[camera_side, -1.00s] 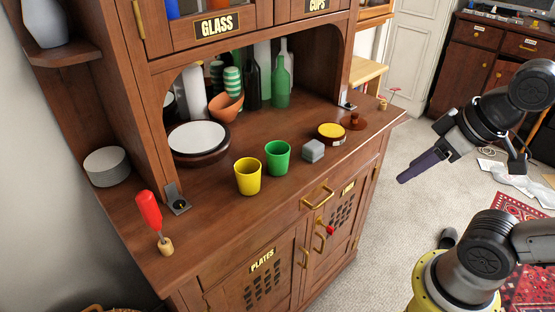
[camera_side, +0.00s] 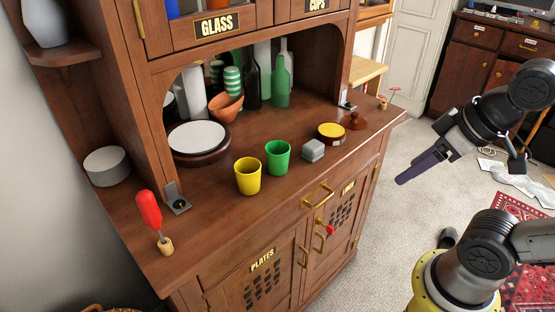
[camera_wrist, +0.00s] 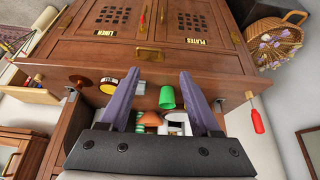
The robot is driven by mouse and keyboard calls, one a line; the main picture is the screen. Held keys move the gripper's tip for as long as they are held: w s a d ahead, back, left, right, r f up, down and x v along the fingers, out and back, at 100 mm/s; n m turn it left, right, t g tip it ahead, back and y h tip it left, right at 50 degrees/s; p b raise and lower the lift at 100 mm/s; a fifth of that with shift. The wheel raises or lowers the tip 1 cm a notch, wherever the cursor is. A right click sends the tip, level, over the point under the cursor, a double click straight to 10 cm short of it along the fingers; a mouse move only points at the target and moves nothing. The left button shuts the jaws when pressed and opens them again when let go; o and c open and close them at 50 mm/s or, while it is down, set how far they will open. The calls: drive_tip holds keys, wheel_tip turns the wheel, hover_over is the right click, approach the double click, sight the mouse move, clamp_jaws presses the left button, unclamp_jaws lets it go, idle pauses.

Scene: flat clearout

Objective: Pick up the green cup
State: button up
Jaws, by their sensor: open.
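The green cup (camera_side: 278,157) stands upright on the cabinet's wooden counter (camera_side: 225,215), just right of a yellow cup (camera_side: 248,176) and left of a small grey block (camera_side: 313,150). My gripper (camera_side: 402,179) is off to the right of the counter, in the air over the carpet, well apart from the cup. The yellow cup is hidden or hard to make out in the wrist view.
A red-handled tool (camera_side: 150,212) stands at the counter's left front. A plate on a dark round stand (camera_side: 199,137), an orange bowl (camera_side: 226,107) and several bottles (camera_side: 281,85) are behind the cups. A yellow-topped round tin (camera_side: 331,132) is to the right. The counter in front of the cups is clear.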

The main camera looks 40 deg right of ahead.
drive_tip(key=o, duration=0.5)
